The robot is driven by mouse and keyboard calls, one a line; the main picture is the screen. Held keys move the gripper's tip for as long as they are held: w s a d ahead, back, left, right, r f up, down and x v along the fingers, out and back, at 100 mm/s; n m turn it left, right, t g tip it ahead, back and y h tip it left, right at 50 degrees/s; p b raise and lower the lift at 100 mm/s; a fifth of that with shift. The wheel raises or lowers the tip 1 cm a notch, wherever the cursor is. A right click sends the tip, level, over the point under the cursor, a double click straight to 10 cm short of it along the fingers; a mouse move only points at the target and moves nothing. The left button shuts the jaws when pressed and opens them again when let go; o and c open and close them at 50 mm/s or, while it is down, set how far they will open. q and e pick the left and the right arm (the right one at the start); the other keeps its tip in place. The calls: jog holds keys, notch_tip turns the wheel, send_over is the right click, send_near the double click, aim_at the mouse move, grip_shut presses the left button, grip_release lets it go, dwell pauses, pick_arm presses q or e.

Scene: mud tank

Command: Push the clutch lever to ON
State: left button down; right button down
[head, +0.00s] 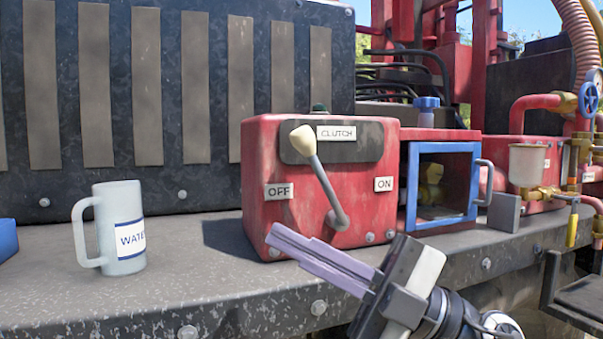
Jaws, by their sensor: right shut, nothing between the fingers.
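The red clutch box (265,225) stands on the grey deck, with a CLUTCH label at its top. An OFF label (279,191) is on its left and an ON label (384,184) on its right. The clutch lever (322,180) is a grey bent rod with a cream knob (303,143). It rises from a pivot at the lower right and leans up and left, toward the OFF side. My right gripper (272,238) is shut and empty, its purple fingers pointing left in front of the box's lower part, below the knob. My left gripper is not in view.
A pale mug (118,228) labelled WATE… stands left of the box. A blue-framed box (412,190) with a handle stands just right of it, then a grey block (504,213) and red pipes (535,102). The deck (180,285) between mug and box is clear.

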aim_at(323, 180)
jog(key=w+d+r+t+h+b, duration=0.1)
jog(key=d+r+t+h, duration=0.4)
jog(key=r+h, duration=0.5)
jog(key=shift+r+t+h+b, duration=0.3)
jog(key=shift+r+t+b, duration=0.2)
jog(key=shift+r, duration=0.1)
jog(key=shift+w, duration=0.1)
jog(key=w+a+p, duration=0.2)
jog(key=w+a, duration=0.2)
jog(key=w, duration=0.4)
jog(key=shift+w+f, duration=0.2)
jog(key=shift+w, duration=0.05)
jog(key=shift+d, duration=0.1)
